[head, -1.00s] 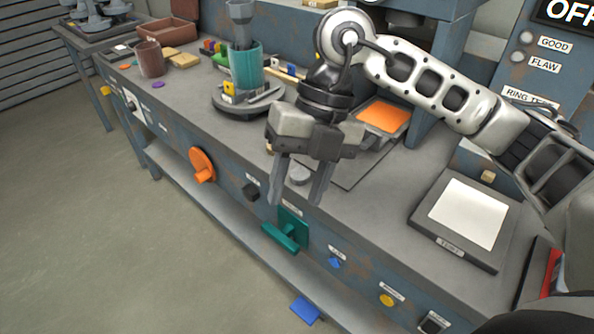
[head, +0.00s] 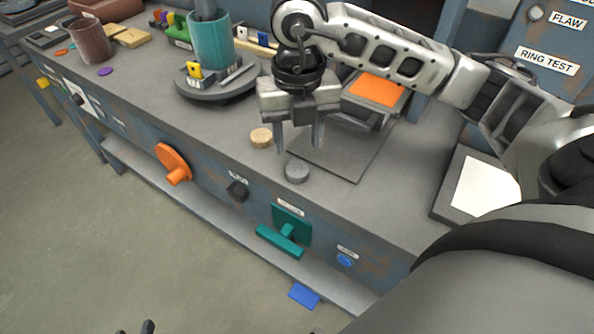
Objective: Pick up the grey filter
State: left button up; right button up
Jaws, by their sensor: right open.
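The grey filter (head: 297,171), a small round grey puck, lies flat on the bench top near its front edge. My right gripper (head: 298,147) points down just behind it in the picture. Its two fingers are apart with nothing between them, and the filter sits in front of them, not gripped. A tan cork-like puck (head: 261,138) lies just left of the fingers. Small dark tips at the bottom edge may be my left gripper (head: 135,328); they are too cut off to read.
A dark flat plate (head: 345,160) lies under and right of the gripper. An orange pad (head: 377,90) is behind it. A teal cylinder (head: 211,42) stands on a round base to the left. A white-topped pad (head: 484,187) is at right. Handles stick out of the bench front.

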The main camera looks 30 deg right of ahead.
aim_at(297, 168)
jog(key=shift+s+a+f, duration=0.1)
jog(key=shift+f, duration=1.4)
jog(key=shift+a+f, duration=0.1)
jog(key=shift+f, duration=1.35)
jog(key=c, duration=0.6)
